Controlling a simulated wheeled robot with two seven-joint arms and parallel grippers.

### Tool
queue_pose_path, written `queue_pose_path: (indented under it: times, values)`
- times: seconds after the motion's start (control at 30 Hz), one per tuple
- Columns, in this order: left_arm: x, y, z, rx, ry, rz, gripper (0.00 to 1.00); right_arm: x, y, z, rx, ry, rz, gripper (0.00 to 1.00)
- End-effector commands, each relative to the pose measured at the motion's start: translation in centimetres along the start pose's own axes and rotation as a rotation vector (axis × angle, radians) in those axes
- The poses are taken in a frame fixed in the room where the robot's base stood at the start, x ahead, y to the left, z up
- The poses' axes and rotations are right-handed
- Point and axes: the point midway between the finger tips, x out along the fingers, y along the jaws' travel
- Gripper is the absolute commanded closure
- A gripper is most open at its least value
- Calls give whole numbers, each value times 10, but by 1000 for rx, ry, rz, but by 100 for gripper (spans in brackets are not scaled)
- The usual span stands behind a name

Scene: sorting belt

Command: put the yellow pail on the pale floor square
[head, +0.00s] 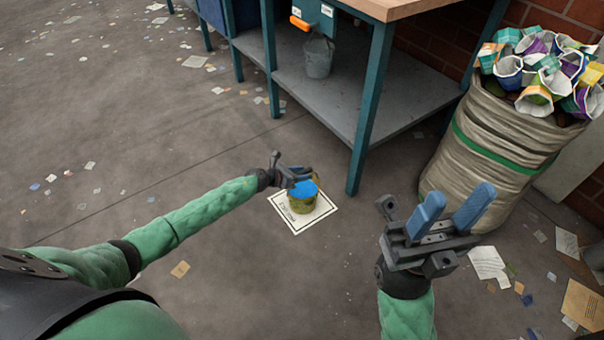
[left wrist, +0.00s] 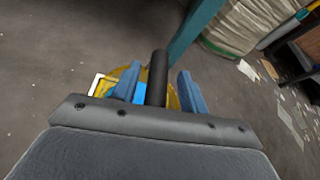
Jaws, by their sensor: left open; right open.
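The yellow pail (head: 302,204) stands upright on the pale floor square (head: 287,218) in the head view, with bright blue showing at its top. The square's white border is visible around it. My left gripper (head: 292,176) is open at the pail's upper rim, partly covering its far side. In the left wrist view the yellow pail (left wrist: 131,74) shows behind and between the open blue fingers (left wrist: 157,78), partly hidden by a dark rod. Whether the fingers touch it I cannot tell. My right gripper (head: 446,210) is open and empty, well to the right of the pail.
A workbench leg (head: 367,120) rises just beyond the square. A grey bucket (head: 318,58) stands on the bench's lower shelf (head: 345,105). A large sack (head: 490,150) full of crumpled cups is at the right. Paper scraps litter the floor; the floor left of the square is mostly clear.

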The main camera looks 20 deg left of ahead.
Motion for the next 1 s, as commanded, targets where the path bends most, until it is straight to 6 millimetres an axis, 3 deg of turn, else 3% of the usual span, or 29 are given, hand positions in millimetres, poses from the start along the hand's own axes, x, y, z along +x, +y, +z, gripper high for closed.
queue_pose_path:
  times: [0.5,0.7,1.0]
  values:
    - [-95,1,-1,0,3,1,57,23,4,-3,9,32,26,56]
    - [-112,1,-1,0,2,1,57,22,4,-4,3,25,36,56]
    - [-115,1,-1,0,2,1,57,20,4,-4,3,20,32,56]
